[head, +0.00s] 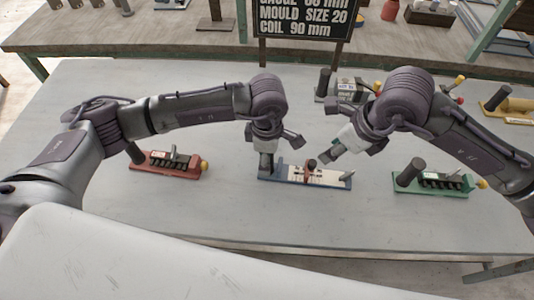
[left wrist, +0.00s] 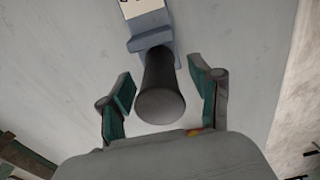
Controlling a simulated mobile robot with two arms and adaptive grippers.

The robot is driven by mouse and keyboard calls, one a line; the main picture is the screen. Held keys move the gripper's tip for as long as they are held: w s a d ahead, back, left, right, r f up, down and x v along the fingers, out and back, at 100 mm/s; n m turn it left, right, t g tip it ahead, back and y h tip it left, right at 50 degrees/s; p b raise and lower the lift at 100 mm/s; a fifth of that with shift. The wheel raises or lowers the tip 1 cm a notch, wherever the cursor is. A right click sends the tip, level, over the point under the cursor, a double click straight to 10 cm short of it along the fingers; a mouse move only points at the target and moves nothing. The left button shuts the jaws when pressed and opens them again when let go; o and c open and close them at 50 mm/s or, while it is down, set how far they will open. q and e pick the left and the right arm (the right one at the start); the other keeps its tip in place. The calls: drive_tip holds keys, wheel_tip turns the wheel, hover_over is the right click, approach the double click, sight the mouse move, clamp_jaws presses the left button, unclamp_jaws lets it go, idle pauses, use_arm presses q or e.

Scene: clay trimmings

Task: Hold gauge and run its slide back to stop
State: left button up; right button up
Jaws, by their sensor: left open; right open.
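The gauge (head: 324,179) lies on the grey table in the middle of the head view. It has a blue base, a pale marked face and a dark red slide knob (head: 310,164) near mid-length. My left gripper (head: 266,160) is over its left end. In the left wrist view the gauge's dark round handle (left wrist: 160,103) stands between the open fingers, with a visible gap on both sides; the blue base (left wrist: 150,38) shows beyond it. My right gripper (head: 326,158) is open just right of the knob; I cannot tell whether it touches.
A red device (head: 165,170) stands to the left and a green one (head: 430,190) to the right. A grey machine (head: 345,88) and a yellow device (head: 512,104) stand farther back. A black sign (head: 302,17) is behind. The table front is clear.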

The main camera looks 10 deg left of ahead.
use_arm(q)
clamp_jaws()
use_arm(e)
drive_tip(key=shift+o, duration=0.7)
drive_tip(key=s+a+m+g+y, duration=0.1)
drive_tip(key=s+a+g+y, duration=0.2)
drive_tip(key=s, duration=0.3)
drive_tip(key=shift+s+a+f+y, duration=0.25)
drive_tip(key=shift+a+f+y, duration=0.05)
drive_tip(key=s+a+r+m+y, duration=0.3)
drive_tip(key=s+r+m+y, duration=0.1)
drive_tip(key=r+m+y, duration=0.65)
drive_tip(key=w+d+f+m+t, duration=0.2)
drive_tip(key=w+m+t, duration=0.15)
drive_tip(key=m, duration=0.45)
drive_tip(key=w+d+f+m+t, duration=0.2)
drive_tip(key=d+m+t, duration=0.1)
drive_tip(key=m+t, duration=0.3)
drive_tip(key=m+h, duration=0.7)
drive_tip(key=m, duration=0.6)
approach(313, 163)
drive_tip(key=x, duration=1)
drive_tip(key=shift+w, duration=0.15)
